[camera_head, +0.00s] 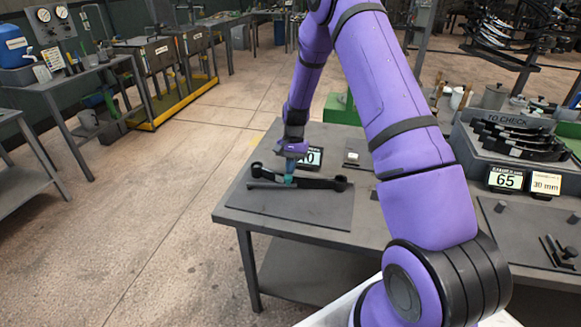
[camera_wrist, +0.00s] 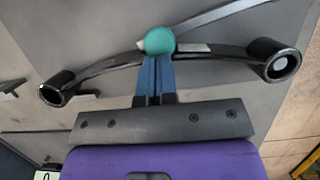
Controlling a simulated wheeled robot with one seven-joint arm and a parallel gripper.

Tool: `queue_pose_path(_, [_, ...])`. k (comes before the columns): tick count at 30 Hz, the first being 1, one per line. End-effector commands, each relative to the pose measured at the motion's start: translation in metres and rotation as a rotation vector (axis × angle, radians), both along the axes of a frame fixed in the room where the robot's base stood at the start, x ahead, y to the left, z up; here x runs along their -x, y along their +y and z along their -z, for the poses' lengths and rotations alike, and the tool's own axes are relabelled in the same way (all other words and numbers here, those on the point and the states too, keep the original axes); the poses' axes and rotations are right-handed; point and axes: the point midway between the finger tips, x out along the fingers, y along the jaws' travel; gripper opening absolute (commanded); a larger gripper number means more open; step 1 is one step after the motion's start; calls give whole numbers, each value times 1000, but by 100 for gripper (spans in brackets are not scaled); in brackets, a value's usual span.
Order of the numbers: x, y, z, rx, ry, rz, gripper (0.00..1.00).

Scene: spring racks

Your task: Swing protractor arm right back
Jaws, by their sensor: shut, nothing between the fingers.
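A thin grey strip (camera_wrist: 225,14), apparently the protractor arm, runs from near a teal ball knob (camera_wrist: 160,40) toward the upper right in the wrist view. A short light plate (camera_wrist: 192,47) lies just right of the knob. A dark curved bar (camera_wrist: 105,65) with a round eye at each end passes below the knob; in the head view the bar (camera_head: 320,183) lies on the dark mat. My gripper (camera_head: 290,172) points down over its middle. Its blue fingers (camera_wrist: 155,68) are shut, with their tips at the knob, which partly shows in the head view (camera_head: 289,180). Whether they touch it is unclear.
A partly hidden number display (camera_head: 311,157) stands behind the bar on the table (camera_head: 226,212). A "TO CHECK" rack (camera_head: 512,128) of dark curved parts stands at the right, with a display reading 65 (camera_head: 506,179). The front of the mat (camera_head: 300,212) is clear.

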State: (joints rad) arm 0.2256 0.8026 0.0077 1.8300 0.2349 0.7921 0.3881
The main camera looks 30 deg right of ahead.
Motion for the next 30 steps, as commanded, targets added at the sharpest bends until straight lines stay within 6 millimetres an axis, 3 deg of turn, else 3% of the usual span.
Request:
queue_pose_path(14, [16, 8, 0, 0, 1, 121, 0])
queue_pose_path(30, [59, 47, 0, 0, 2, 534, 0])
